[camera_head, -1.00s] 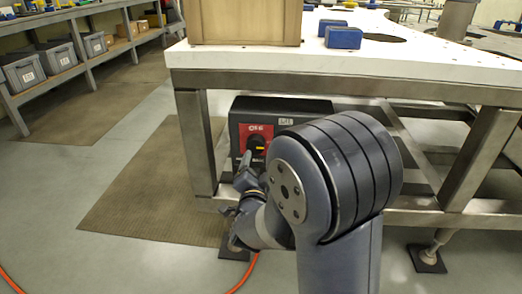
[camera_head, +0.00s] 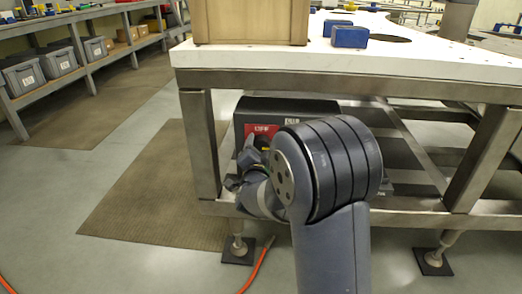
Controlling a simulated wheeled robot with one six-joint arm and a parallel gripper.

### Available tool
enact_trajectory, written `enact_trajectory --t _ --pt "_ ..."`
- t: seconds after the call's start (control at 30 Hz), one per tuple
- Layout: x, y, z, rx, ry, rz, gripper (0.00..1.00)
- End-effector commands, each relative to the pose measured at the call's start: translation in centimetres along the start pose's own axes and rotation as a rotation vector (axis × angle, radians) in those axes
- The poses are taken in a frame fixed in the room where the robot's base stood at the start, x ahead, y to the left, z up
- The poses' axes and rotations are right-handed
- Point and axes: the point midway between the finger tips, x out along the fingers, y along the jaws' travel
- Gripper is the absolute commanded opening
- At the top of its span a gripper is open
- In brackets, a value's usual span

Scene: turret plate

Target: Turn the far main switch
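A dark switch box (camera_head: 290,104) sits under the white-topped table, behind its front left leg. A red panel (camera_head: 261,129) on its front carries lettering. A rotary switch with a yellow mark (camera_head: 266,149) shows just below the lettering, mostly hidden by my gripper and arm. My gripper (camera_head: 238,165) is in front of the box, at the lower left of the red panel. Its two dark fingers look apart, one high near the switch and one lower left. Whether a finger touches the switch is hidden.
The white-topped table (camera_head: 430,62) has metal legs and a low crossbar close to my arm. A wooden box (camera_head: 250,22) and a blue block (camera_head: 349,37) stand on it. A brown mat (camera_head: 150,200) and open floor lie left. An orange cable (camera_head: 258,265) runs below.

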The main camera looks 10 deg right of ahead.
Motion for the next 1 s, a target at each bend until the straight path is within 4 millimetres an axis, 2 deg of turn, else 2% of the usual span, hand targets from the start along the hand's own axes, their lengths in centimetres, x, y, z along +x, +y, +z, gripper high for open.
enact_trajectory --t 0.07,0.47,0.77,1.0 --pt "-0.01 0.0 0.01 0.0 0.0 0.0 0.61" --pt "-0.03 0.0 0.01 0.0 0.0 0.0 0.29" --pt "-0.03 -0.05 -0.04 -0.039 0.0 0.001 0.29" --pt "-0.03 -0.13 -0.09 -0.177 -0.001 0.003 0.29"
